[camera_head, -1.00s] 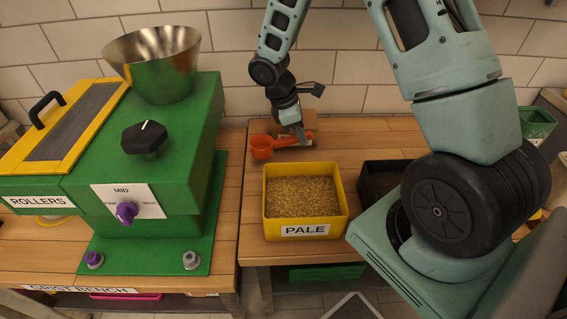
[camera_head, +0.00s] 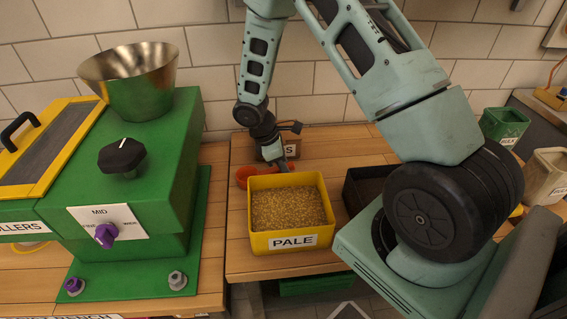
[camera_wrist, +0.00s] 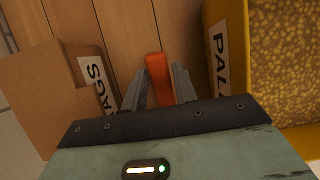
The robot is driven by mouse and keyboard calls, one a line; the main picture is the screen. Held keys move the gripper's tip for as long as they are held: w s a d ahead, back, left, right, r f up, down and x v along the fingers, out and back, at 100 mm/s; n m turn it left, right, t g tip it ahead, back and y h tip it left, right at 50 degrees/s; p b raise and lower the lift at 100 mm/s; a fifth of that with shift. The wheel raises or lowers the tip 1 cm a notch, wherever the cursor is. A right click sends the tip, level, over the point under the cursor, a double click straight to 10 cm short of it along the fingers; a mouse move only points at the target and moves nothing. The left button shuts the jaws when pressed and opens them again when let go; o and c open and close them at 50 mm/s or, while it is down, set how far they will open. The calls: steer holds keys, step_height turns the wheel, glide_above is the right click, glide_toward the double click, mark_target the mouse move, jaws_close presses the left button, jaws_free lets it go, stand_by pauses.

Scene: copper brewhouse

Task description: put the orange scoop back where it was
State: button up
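The orange scoop (camera_head: 247,172) is low at the worktop behind the yellow PALE box, which hides part of it in the head view. Its handle (camera_wrist: 157,75) shows in the wrist view between my two fingers; its bowl is hidden there. My gripper (camera_head: 288,165) reaches down at the handle, and it also shows in the wrist view (camera_wrist: 161,80). The fingers stand apart on either side of the handle, very near it. I cannot tell whether they press on it, or whether the scoop touches the wood.
The yellow PALE box (camera_head: 257,241) of grain stands close in front of my gripper. A cardboard box (camera_wrist: 45,85) with a partly hidden label is on the other side. A dark box (camera_head: 352,190) stands right of PALE. The green mill (camera_head: 170,150) is at left.

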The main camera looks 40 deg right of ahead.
mark_target(270, 170)
steer(key=shift+o, duration=0.9)
steer(key=shift+r, duration=0.1)
steer(key=shift+r, duration=0.25)
steer(key=v, duration=1)
steer(key=s+a+r+m+t+y, duration=0.1)
steer(key=s+a+r, duration=0.4)
steer(key=a, duration=0.3)
steer(key=s+a+r+y, duration=0.1)
steer(key=s+a+r, duration=0.3)
steer(key=a, duration=0.4)
steer(key=s+a+r+m+y, duration=0.1)
steer(key=s+a+r, duration=0.1)
steer(key=s, duration=0.6)
steer(key=s+a+r+m+t+y, duration=0.1)
steer(key=s+a+r, duration=0.1)
steer(key=s+a, duration=0.3)
steer(key=s, duration=0.2)
steer(key=shift+s+r+m+p, duration=0.15)
steer(key=shift+s+m+p, duration=0.15)
steer(key=shift+s+p, duration=0.1)
steer(key=shift+a, duration=0.1)
